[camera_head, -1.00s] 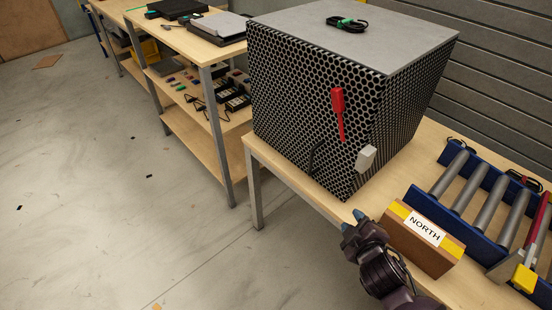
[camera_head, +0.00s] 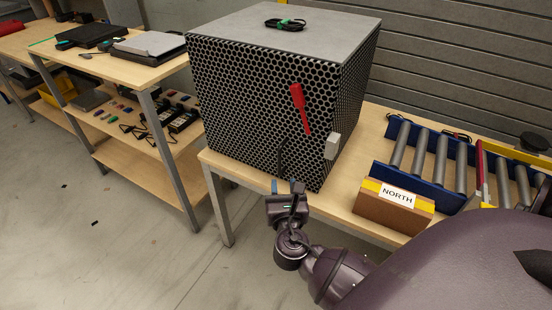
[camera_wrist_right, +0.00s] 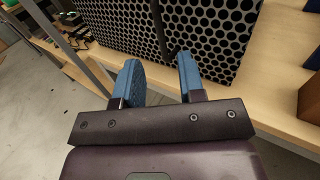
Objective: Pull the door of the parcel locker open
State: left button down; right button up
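The parcel locker (camera_head: 262,92) is a large box with a honeycomb-patterned front and side and a plain grey top, standing on a wooden table. Its front face shows no gap. A dark bar handle (camera_head: 282,156) stands low on that face; a dark upright bar (camera_wrist_right: 160,32), seemingly this handle, shows in the right wrist view. My right gripper (camera_head: 287,187) is open, its blue fingers apart just in front of and below the handle. In the right wrist view the fingers (camera_wrist_right: 160,78) have nothing between their tips, and the bar lies beyond the gap. My left gripper is out of view.
A red-handled piece (camera_head: 299,98) and a pale block (camera_head: 332,146) are on the locker near its front right corner. A NORTH block (camera_head: 392,211) and a blue roller conveyor (camera_head: 412,184) stand to the right. Open floor (camera_head: 120,245) lies left of the table.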

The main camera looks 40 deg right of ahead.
aim_at(280, 160)
jog(key=b+x, duration=0.1)
jog(key=x, duration=0.8)
jog(key=shift+w+f, duration=0.1)
jog(key=shift+w, duration=0.1)
jog(key=shift+w+d, duration=0.4)
jog(key=shift+w, duration=0.15)
grip_shut()
